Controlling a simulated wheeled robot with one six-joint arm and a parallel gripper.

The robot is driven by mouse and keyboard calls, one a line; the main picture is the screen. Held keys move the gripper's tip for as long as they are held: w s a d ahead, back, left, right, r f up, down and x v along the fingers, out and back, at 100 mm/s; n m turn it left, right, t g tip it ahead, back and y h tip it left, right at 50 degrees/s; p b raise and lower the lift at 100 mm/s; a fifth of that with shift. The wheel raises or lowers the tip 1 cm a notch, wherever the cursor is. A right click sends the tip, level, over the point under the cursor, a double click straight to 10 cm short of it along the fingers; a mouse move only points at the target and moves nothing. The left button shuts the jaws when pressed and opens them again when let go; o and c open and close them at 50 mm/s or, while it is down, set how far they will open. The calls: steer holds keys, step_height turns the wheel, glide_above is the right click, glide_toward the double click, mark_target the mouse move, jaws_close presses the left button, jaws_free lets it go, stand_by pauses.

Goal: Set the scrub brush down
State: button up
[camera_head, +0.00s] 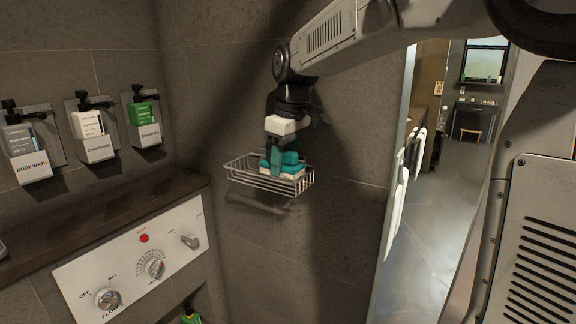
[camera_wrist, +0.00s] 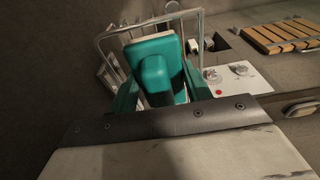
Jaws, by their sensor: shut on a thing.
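The scrub brush (camera_head: 290,158) is teal with a pale bristle side. It is at the right part of a wire basket (camera_head: 243,177) on the tiled wall, within the basket's outline in the head view. In the wrist view the brush (camera_wrist: 158,72) fills the space between the fingers, with the wire rim (camera_wrist: 104,42) behind it. My gripper (camera_head: 277,168) points down over the basket and is shut on the brush. Whether the brush's underside touches the basket floor cannot be told.
Body wash (camera_head: 30,168), conditioner (camera_head: 97,148) and shampoo (camera_head: 147,134) dispensers hang on the left wall. Below is a dark ledge (camera_head: 100,222) and a white control panel (camera_head: 135,265) with knobs. The basket's left part looks empty. A doorway opens at the right.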

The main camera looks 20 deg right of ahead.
steer(key=shift+f, duration=0.85)
steer(key=shift+w+d+f, duration=0.15)
steer(key=shift+d+f, duration=0.05)
steer(key=shift+f, duration=0.2)
steer(key=shift+f, duration=0.1)
steer(key=shift+f, duration=0.1)
steer(key=o, duration=0.7)
steer(key=shift+c, duration=0.2)
